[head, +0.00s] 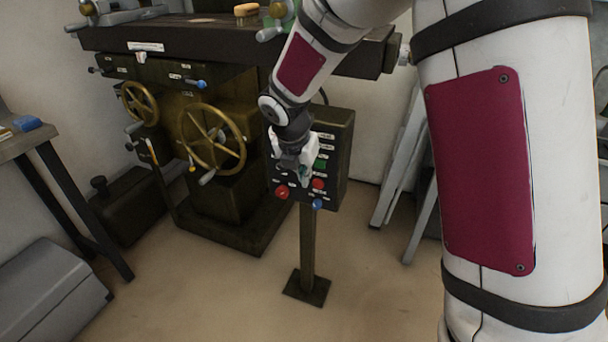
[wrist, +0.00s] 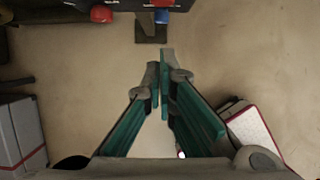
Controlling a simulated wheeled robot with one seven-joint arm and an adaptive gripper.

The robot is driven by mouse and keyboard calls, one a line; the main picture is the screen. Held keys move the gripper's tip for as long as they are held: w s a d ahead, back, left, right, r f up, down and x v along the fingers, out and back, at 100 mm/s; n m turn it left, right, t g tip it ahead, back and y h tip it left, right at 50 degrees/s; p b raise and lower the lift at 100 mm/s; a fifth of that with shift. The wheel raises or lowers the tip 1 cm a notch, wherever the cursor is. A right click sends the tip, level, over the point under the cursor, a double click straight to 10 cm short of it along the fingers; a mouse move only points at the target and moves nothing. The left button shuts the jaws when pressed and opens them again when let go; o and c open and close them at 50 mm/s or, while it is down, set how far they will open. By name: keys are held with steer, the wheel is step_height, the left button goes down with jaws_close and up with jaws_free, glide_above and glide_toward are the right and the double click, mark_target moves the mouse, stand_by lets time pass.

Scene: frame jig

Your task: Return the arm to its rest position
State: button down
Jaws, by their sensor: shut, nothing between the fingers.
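My arm crosses the right half of the head view, white with dark red panels. My gripper (head: 303,174) hangs in front of the control panel (head: 340,150), a dark box with red, green and blue buttons on a post. In the wrist view my gripper (wrist: 162,75) has its teal-lined fingers brought together at the tips, with nothing between them. The panel's lower edge with a red button (wrist: 101,14) and a blue button (wrist: 162,16) shows at the top of that view, beyond the fingertips. Part of the panel face is hidden behind my gripper.
A dark green machine with brass handwheels (head: 213,138) stands left of the panel. A table (head: 40,145) and a grey case (head: 45,295) are at the left. Grey folded legs (head: 402,160) lean at the right wall. The floor (head: 220,300) in front is clear.

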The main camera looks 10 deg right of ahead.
steer(key=s+d+r+m+g, duration=0.1)
steer(key=s+d+r+m, duration=0.2)
steer(key=s+r+m, duration=0.4)
steer(key=s+d+r+m, duration=0.3)
steer(key=s+r+m, duration=0.25)
steer(key=s, duration=0.45)
steer(key=s+a+r+m+g+y, duration=0.1)
steer(key=s+a+m+y, duration=0.1)
steer(key=s+m, duration=1.7)
steer(key=s+r+n+t+p, duration=0.2)
steer(key=s+r+p, duration=0.1)
steer(key=r+p, duration=1.2)
step_height(320, 180, up, 2)
steer(key=shift+s+d+r+n+t, duration=0.1)
steer(key=shift+s+d+n+t, duration=0.1)
steer(key=shift+n+t, duration=0.2)
